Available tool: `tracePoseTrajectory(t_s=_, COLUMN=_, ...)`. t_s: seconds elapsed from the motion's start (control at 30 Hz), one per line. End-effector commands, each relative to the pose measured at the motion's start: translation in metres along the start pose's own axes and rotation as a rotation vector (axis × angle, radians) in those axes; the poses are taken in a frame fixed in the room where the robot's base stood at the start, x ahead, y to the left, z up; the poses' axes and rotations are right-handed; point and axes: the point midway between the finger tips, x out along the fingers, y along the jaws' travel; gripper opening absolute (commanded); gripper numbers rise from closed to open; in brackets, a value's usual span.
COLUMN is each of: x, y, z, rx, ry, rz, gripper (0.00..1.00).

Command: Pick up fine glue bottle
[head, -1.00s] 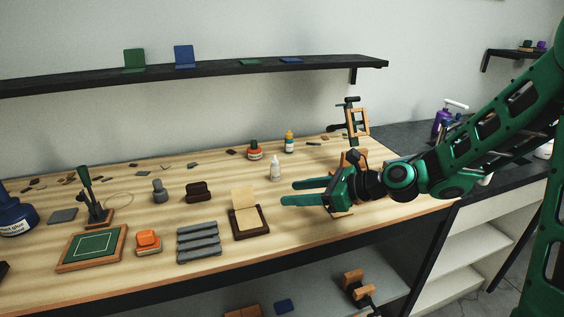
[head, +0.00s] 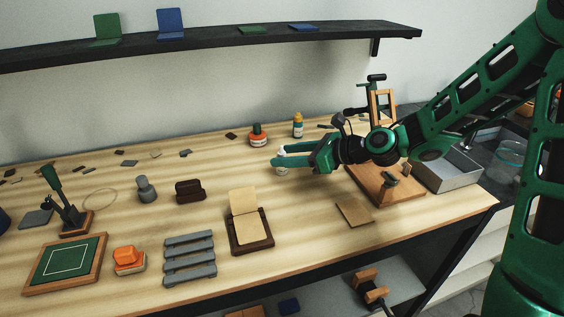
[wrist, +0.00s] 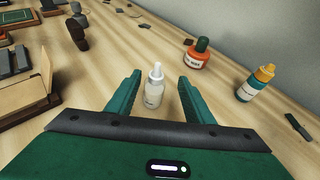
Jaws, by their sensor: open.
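A small white bottle with a narrow nozzle, which looks like the fine glue bottle (wrist: 154,92), stands upright on the workbench. In the wrist view it is between the two green fingers of my gripper (wrist: 160,78), with a gap on each side. Its label is too small to read. In the head view my gripper (head: 279,156) is open around the bottle (head: 282,171), and the fingers hide much of it.
An orange-red bottle with a dark cap (head: 258,136) and a teal-and-white bottle with a yellow cap (head: 298,127) stand just behind.

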Motion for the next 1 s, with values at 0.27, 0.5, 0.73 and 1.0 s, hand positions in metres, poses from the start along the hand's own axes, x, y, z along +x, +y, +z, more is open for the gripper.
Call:
tracePoseTrajectory(t_s=0.27, x=0.014, y=0.001, z=-0.001, rx=0.0, ry=0.0, rz=-0.001, gripper=0.47)
tracePoseTrajectory(t_s=0.5, x=0.045, y=0.006, z=-0.005, rx=-0.001, ry=-0.001, rz=0.0, gripper=0.47)
tracePoseTrajectory(t_s=0.73, x=0.058, y=0.005, z=-0.005, rx=0.0, ry=-0.001, rz=-0.004, gripper=0.47)
tracePoseTrajectory(t_s=1.0, x=0.058, y=0.005, z=-0.005, rx=0.0, ry=-0.001, rz=-0.003, gripper=0.12)
